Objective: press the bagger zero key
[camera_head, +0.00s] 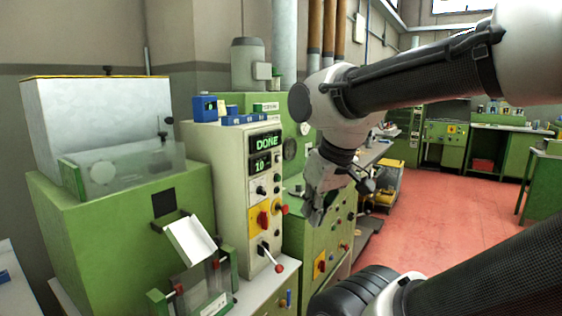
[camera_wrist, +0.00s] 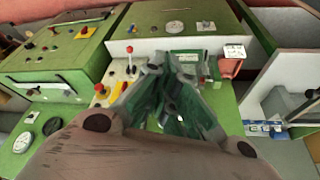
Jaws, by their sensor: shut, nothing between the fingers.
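The cream control cabinet (camera_head: 233,180) stands left of centre in the head view. Its upper display (camera_head: 266,142) reads DONE and the lower display (camera_head: 262,164) reads 10. Small buttons, a red switch (camera_head: 263,221) on a yellow plate and a red-knobbed lever (camera_head: 278,267) sit on its front. I cannot tell which small button is the zero key. My gripper (camera_head: 315,217) is shut and empty, to the right of the cabinet face in the head view. In the wrist view the shut fingers (camera_wrist: 168,72) point towards green machines and hide part of them.
A green machine (camera_head: 110,225) with a chute (camera_head: 190,240) stands left of the cabinet. Blue boxes (camera_head: 205,108) rest on the cabinet top. Another green machine (camera_head: 318,245) stands behind my gripper. Red floor (camera_head: 440,205) lies open at the right, with green benches beyond.

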